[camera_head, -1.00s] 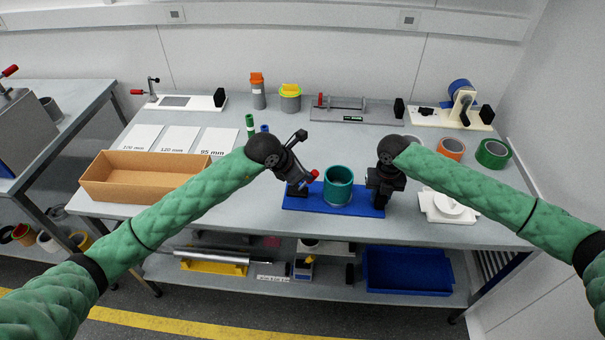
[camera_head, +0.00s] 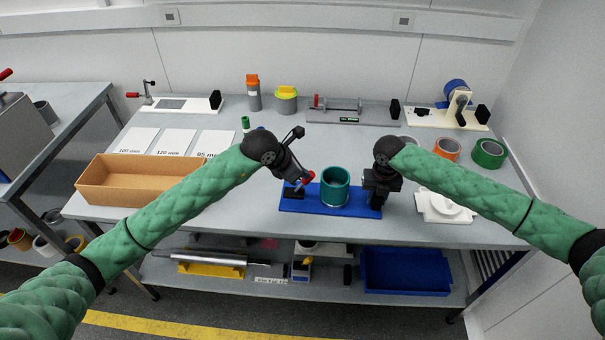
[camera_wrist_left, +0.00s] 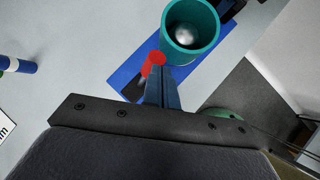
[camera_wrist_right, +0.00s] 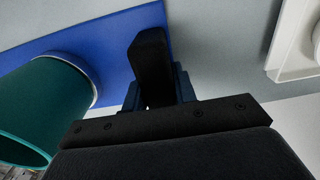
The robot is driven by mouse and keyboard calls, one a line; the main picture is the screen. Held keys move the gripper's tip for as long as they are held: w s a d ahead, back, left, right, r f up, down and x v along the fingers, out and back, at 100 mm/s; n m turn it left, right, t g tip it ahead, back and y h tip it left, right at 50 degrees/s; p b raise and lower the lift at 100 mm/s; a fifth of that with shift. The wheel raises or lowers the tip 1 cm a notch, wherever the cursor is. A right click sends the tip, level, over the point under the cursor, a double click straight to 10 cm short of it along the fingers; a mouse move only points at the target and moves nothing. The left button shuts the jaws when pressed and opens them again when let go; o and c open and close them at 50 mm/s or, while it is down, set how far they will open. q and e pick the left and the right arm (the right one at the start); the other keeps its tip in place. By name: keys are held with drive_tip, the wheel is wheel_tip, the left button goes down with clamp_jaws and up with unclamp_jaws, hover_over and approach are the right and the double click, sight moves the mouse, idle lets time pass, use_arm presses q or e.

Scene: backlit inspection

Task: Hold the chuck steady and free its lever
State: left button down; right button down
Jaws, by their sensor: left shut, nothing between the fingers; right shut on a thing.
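The chuck has a blue base plate (camera_head: 328,208) on the workbench, with an upright teal cylinder (camera_head: 334,188) on it. In the left wrist view a silvery rounded thing (camera_wrist_left: 187,36) shows inside the cylinder (camera_wrist_left: 206,48). A lever's red knob (camera_head: 308,176) is left of the cylinder, beside a black block (camera_head: 292,193). My left gripper (camera_head: 301,185) is shut and empty, its tips close by the red knob (camera_wrist_left: 157,57); contact is unclear. My right gripper (camera_head: 377,194) is shut on a black upright post (camera_wrist_right: 150,60) at the plate's right end.
A cardboard box (camera_head: 130,196) stands at the left front of the bench. White labelled cards (camera_head: 175,142) lie behind it. A white fixture (camera_head: 443,207) sits right of the chuck. Tape rolls (camera_head: 489,153) and a dispenser (camera_head: 459,100) are at the back right.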

use_arm(q)
drive_tip(key=s+a+r, duration=0.1)
drive_tip(key=s+r, duration=0.3)
drive_tip(key=r, duration=0.4)
drive_tip(key=shift+a+r, duration=0.3)
drive_tip(key=shift+r, duration=0.1)
use_arm(e)
drive_tip(key=shift+f, duration=0.1)
